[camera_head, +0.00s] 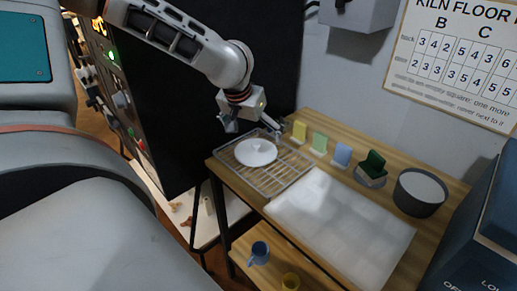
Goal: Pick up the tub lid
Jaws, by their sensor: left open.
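A white round lid with a small knob, which I take to be the tub lid (256,153), lies flat on a wire rack (284,178) at the left end of the wooden table. My left gripper (254,132) is open, just above and behind the lid as seen here, with its fingers spread to either side. No contact with the lid is visible. A dark grey round tub (417,203) with a white top surface stands at the right of the table. My right gripper is not in view.
Yellow (299,131), green (319,144) and blue (342,155) tiles stand along the back, beside a green sponge (372,166). A pale slab (340,228) covers the table's front middle. A blue mug (260,253) sits on the lower shelf. A black panel (180,110) stands left.

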